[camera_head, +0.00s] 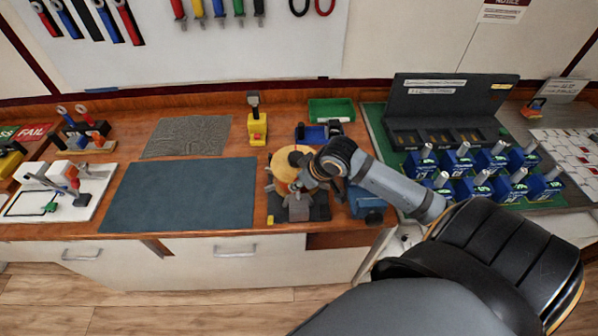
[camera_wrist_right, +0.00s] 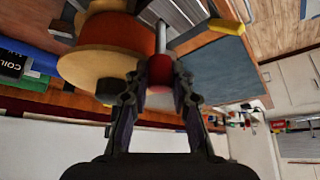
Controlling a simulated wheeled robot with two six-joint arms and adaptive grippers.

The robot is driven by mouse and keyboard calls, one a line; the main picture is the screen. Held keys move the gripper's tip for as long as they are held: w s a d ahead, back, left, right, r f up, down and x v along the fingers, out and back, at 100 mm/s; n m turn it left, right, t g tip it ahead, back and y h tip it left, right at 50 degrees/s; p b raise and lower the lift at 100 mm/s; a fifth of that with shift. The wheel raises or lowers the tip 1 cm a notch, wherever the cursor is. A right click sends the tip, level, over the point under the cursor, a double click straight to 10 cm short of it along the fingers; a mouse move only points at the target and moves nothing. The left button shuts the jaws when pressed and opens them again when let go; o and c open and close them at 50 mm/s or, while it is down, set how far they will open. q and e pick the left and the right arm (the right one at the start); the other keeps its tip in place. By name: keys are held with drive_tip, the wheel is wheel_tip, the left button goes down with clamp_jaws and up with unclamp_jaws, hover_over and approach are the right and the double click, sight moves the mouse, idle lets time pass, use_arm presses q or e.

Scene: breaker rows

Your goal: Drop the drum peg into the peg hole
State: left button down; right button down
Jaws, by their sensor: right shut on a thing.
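The drum peg (camera_wrist_right: 160,72) has a red rounded head and a thin metal shaft. In the right wrist view my right gripper (camera_wrist_right: 158,88) is shut on the red head, and the shaft points away from the fingers. The wooden drum (camera_wrist_right: 98,65), with pale round flanges and an orange-red core, is close beside the peg. In the head view the drum (camera_head: 284,163) sits on its stand at the front of the bench, with my right wrist at its right side. The peg hole cannot be made out in either view. My left gripper is in neither view.
A blue-grey mat (camera_head: 182,196) lies clear left of the drum stand. A yellow block (camera_head: 257,129) and a green tray (camera_head: 331,110) stand behind. Several blue breakers (camera_head: 452,163) stand in rows at the right, before a dark case (camera_head: 449,101).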

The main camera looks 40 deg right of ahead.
drive_tip(key=shift+f+b, duration=0.3)
drive_tip(key=shift+f, duration=0.2)
drive_tip(key=c, duration=1.1)
unclamp_jaws()
wheel_tip(320, 180, up, 10)
drive_tip(key=shift+r, duration=0.1)
